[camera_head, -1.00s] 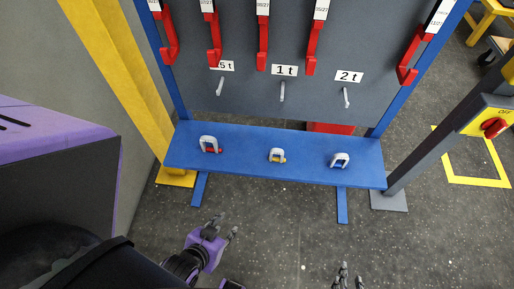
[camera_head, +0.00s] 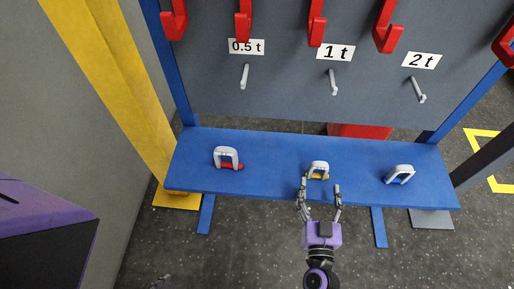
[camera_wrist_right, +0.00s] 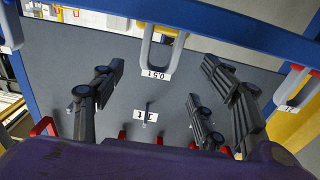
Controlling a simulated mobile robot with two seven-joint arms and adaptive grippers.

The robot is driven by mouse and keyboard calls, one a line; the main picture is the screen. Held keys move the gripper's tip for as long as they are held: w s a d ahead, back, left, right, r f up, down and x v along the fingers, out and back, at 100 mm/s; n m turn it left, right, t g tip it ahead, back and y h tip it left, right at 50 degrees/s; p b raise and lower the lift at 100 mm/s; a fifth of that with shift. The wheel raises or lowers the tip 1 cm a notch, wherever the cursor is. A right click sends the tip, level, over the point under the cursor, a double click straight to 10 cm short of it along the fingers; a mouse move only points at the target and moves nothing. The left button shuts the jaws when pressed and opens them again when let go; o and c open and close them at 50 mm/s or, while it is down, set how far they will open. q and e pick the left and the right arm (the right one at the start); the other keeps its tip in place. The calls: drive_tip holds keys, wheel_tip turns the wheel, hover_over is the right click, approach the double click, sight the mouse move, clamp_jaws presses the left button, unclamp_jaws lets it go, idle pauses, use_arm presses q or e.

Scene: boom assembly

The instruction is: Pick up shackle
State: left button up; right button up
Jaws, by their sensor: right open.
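Three grey shackles stand on the blue shelf (camera_head: 280,185): the left one with a red pin (camera_head: 226,156), the middle one with a yellow pin (camera_head: 319,168), and the right one (camera_head: 399,174). My right gripper (camera_head: 320,188) is open and empty at the shelf's front edge, just in front of the middle shackle. In the right wrist view, the middle shackle (camera_wrist_right: 178,50) shows ahead, between the spread fingers of the right gripper (camera_wrist_right: 163,75), apart from them. Only dark fingertips of my left gripper (camera_head: 161,281) show at the bottom edge; their opening is unclear.
A grey board (camera_head: 290,100) behind the shelf has pegs under labels 0.5 t, 1 t and 2 t, with red hooks (camera_head: 317,25) above. A yellow post (camera_head: 110,90) stands at left. Floor in front of the shelf is clear.

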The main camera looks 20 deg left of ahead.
sight(322, 165)
drive_tip(key=x, duration=0.7)
drive_tip(key=shift+w+a+r, duration=0.1)
drive_tip(key=shift+w+r, duration=0.15)
drive_tip(key=shift+w, duration=0.15)
drive_tip(key=c, duration=1.5)
use_arm(q)
drive_tip(key=shift+w+d+f, duration=0.1)
drive_tip(key=shift+w+f, duration=0.05)
drive_tip(key=shift+f, duration=0.05)
use_arm(e)
drive_tip(key=shift+r, duration=0.15)
drive_tip(key=shift+r, duration=0.2)
wheel_tip(322, 165, up, 3)
drive_tip(key=shift+s+r+p, duration=0.1)
drive_tip(key=shift+r+p, duration=0.1)
drive_tip(key=shift+p, duration=0.6)
use_arm(q)
drive_tip(key=shift+t, duration=0.4)
drive_tip(key=w+r+p, duration=0.2)
drive_tip(key=r, duration=0.1)
drive_tip(key=w+r+p, duration=0.1)
drive_tip(key=r+p, duration=0.1)
drive_tip(key=shift+r, duration=0.1)
use_arm(e)
drive_tip(key=s+d+r, duration=0.6)
drive_tip(key=d, duration=0.1)
drive_tip(key=s+d+r, duration=0.3)
drive_tip(key=shift+s+d, duration=0.15)
